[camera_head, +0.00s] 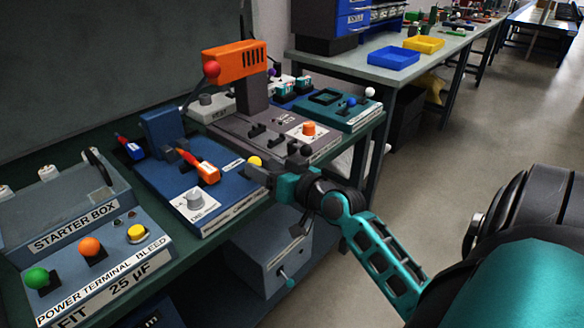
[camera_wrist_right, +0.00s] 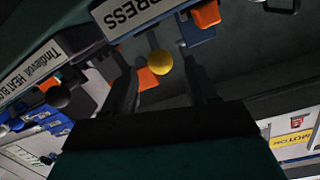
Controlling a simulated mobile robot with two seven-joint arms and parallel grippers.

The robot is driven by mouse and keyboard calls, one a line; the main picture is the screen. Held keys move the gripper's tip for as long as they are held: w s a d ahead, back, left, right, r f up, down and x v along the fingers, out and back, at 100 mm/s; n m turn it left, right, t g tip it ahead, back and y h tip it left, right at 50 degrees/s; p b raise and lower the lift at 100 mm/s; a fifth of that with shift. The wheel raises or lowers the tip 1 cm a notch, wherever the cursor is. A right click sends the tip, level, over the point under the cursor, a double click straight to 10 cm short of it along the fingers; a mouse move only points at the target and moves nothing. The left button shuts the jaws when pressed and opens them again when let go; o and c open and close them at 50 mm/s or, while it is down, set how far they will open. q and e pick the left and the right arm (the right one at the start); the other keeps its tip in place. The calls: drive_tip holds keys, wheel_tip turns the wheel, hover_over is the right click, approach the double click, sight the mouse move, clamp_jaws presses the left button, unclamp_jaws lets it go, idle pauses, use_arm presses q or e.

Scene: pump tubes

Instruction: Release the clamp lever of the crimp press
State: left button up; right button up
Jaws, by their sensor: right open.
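A blue bench device (camera_head: 150,180) with an orange-handled toggle (camera_head: 206,172) and a grey knob (camera_head: 194,198) stands on the bench; I take it to be the crimp press. A label ending in "PRESS" (camera_wrist_right: 135,14) shows in the right wrist view. A yellow ball (camera_head: 254,162) is at its right edge, probably the clamp lever's end; its arm is mostly hidden. My right gripper (camera_head: 262,172) is open beside the ball. In the right wrist view the yellow ball (camera_wrist_right: 160,62) appears between the open fingers (camera_wrist_right: 163,80), with visible gaps on both sides.
A starter box (camera_head: 75,245) with coloured buttons stands front left. Behind the blue device are a grey unit with an orange head (camera_head: 235,62) and a green unit (camera_head: 325,105). A grey box (camera_head: 270,258) is under the bench. Open floor (camera_head: 480,130) lies to the right.

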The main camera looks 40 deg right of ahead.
drive_tip(key=s+r, duration=0.1)
drive_tip(key=s, duration=0.7)
drive_tip(key=shift+s+d, duration=0.15)
drive_tip(key=shift+s, duration=0.15)
